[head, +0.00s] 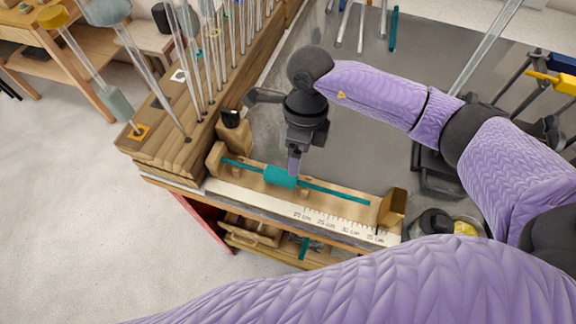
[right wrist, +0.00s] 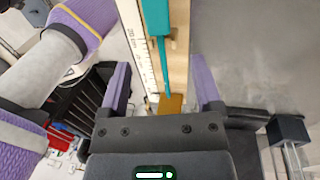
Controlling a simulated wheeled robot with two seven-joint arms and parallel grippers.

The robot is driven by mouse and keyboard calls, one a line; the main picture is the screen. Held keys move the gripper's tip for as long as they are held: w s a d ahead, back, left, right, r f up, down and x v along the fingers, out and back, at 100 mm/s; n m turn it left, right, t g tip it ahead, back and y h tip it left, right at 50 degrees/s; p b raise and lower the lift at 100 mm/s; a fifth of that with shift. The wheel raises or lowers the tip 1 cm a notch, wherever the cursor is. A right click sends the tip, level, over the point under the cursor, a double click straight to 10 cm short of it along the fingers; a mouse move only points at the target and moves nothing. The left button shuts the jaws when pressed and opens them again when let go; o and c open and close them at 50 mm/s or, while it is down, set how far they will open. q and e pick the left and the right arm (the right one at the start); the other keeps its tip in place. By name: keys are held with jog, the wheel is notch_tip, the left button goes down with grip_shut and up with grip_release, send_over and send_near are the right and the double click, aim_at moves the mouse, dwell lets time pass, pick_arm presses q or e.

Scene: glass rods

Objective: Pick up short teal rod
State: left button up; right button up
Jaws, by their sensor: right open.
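A thin teal rod with a thicker teal middle section (head: 281,177) lies along a wooden measuring cradle (head: 228,159) on the bench's front edge. Its thick part (right wrist: 156,18) and thin end (right wrist: 164,52) also show in the right wrist view. My right gripper (head: 295,162) is open above the thick part, pointing down. In the right wrist view its purple fingers (right wrist: 162,85) stand apart, with the thin end seen between them. I cannot tell whether they touch the rod. Another teal rod (head: 393,29) lies at the back of the grey bench. My left gripper is out of view.
A wooden rack (head: 160,148) with several upright glass rods stands left of the cradle. A ruler (head: 340,226) runs along the cradle's front. A wooden end block (head: 393,206) and a bowl with something yellow (head: 465,229) are at the right. Grey bench surface behind is partly clear.

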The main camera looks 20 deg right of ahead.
aim_at(292, 181)
jog(key=f, duration=0.2)
jog(key=a+f, duration=0.1)
jog(key=f, duration=0.2)
jog(key=s+f, duration=0.1)
jog(key=f, duration=0.1)
jog(key=shift+a+f+p, duration=0.15)
jog(key=shift+a+p, duration=0.1)
jog(key=shift+p, duration=0.05)
grip_shut()
